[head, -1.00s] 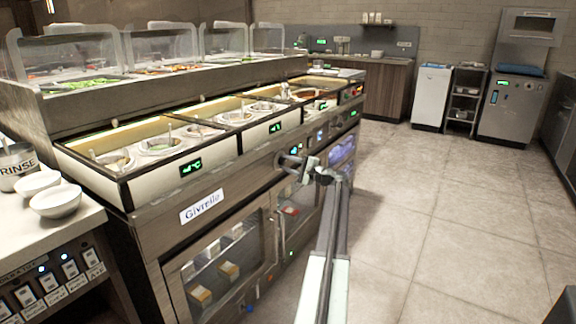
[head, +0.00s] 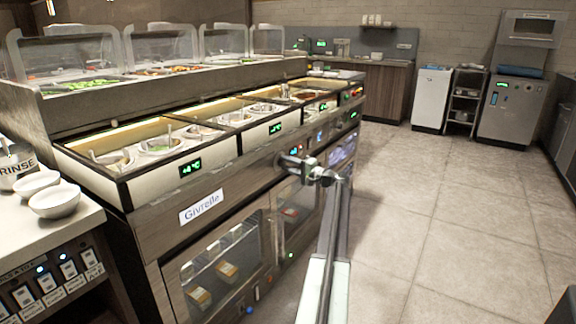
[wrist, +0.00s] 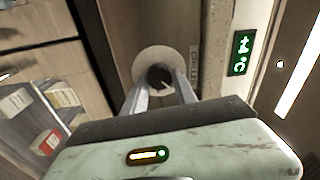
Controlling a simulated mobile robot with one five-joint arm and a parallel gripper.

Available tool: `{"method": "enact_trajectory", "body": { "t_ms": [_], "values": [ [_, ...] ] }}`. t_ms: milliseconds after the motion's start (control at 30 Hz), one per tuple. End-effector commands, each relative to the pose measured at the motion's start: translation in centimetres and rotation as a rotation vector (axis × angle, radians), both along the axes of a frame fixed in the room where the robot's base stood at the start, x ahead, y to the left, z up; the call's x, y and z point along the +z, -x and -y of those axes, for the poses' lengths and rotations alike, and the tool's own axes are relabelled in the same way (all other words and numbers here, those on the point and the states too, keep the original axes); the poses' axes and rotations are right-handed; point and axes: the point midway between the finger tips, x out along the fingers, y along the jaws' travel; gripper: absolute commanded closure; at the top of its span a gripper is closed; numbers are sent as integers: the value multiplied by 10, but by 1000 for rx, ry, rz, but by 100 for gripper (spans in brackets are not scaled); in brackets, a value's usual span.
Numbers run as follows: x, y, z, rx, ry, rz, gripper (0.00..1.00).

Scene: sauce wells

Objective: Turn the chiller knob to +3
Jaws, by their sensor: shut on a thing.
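The chiller knob (wrist: 157,74) is a small dark knob with a light pointer mark, in front of a round pale dial plate (wrist: 150,56) in the wrist view. Lettering beside the plate starts "CHILL". My gripper (wrist: 160,84) is shut on the knob, one finger on each side, hiding part of it. A green display (wrist: 240,54) is lit to the right; its sideways figures are hard to read. In the head view my gripper (head: 287,162) is at the front panel of the counter, and the knob itself is hidden.
The steel counter carries a "Givrelle" label (head: 201,207) and a green display (head: 190,168) that seems to read +4 °C. Glass-door fridges (head: 225,265) lie below. White bowls (head: 55,200) stand at the left. The tiled floor (head: 430,220) at the right is clear.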

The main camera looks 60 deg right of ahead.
Motion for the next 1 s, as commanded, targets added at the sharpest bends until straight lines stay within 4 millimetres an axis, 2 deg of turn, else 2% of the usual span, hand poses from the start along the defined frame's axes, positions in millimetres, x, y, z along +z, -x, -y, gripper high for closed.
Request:
{"method": "enact_trajectory", "body": {
  "t_ms": [267,300,367,400,767,867,1000],
  "values": [
    [-1,1,-1,3,1,-2,100],
    [-1,1,-1,3,1,-2,64],
    [-1,1,-1,3,1,-2,47],
    [-1,1,-1,3,1,-2,45],
    [-1,4,-1,1,0,-1,45],
    [-2,15,-2,0,-1,-1,45],
    [-4,41,-3,-1,0,-2,45]
  ]
}}
